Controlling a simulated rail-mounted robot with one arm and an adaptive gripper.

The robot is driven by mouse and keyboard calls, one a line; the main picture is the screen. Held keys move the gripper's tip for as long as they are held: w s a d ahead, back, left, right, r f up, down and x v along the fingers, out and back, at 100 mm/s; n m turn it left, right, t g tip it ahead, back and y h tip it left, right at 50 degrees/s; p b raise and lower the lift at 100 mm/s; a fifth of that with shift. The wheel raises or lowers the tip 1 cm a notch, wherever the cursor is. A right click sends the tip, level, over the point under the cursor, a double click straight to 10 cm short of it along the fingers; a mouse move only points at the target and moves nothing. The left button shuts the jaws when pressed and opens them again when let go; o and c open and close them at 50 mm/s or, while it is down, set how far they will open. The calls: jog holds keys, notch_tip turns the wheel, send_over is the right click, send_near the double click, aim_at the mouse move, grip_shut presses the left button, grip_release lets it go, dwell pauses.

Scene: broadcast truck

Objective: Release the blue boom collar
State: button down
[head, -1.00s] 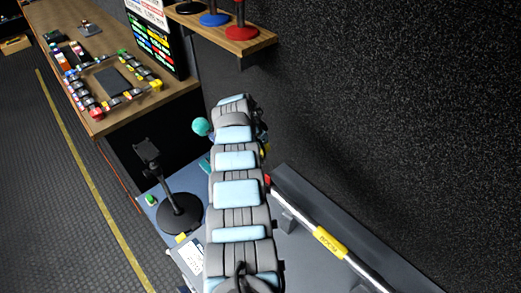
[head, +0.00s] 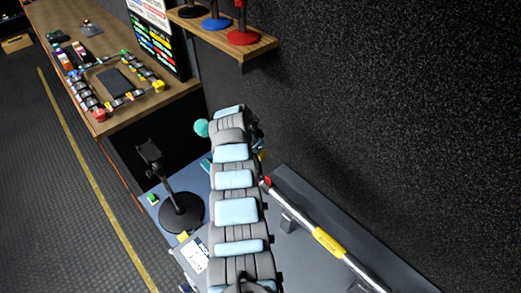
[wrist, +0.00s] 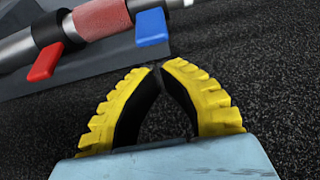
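In the wrist view, a blue collar lever (wrist: 151,27) sticks out from the boom pole (wrist: 18,50) at the top middle, beside the pole's red section (wrist: 101,16). My gripper (wrist: 159,66) has yellow ridged fingers whose tips meet below and slightly right of the blue lever. It is shut and empty, with a visible gap between it and the lever. A red lever (wrist: 45,62) sits further left on the pole. In the head view, the pole (head: 296,214) lies along the wall with a yellow label; my arm hides my gripper, and I cannot make out the blue lever.
A black stand (head: 180,212) with a round base is left of my arm. A wooden shelf (head: 255,47) holds blue and red round-based items above. A wooden desk (head: 125,117) with equipment is at upper left. The dark wall is close on the right.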

jog(key=shift+s+a+f, duration=0.1)
jog(key=shift+s+a, duration=0.45)
jog(key=shift+a, duration=0.1)
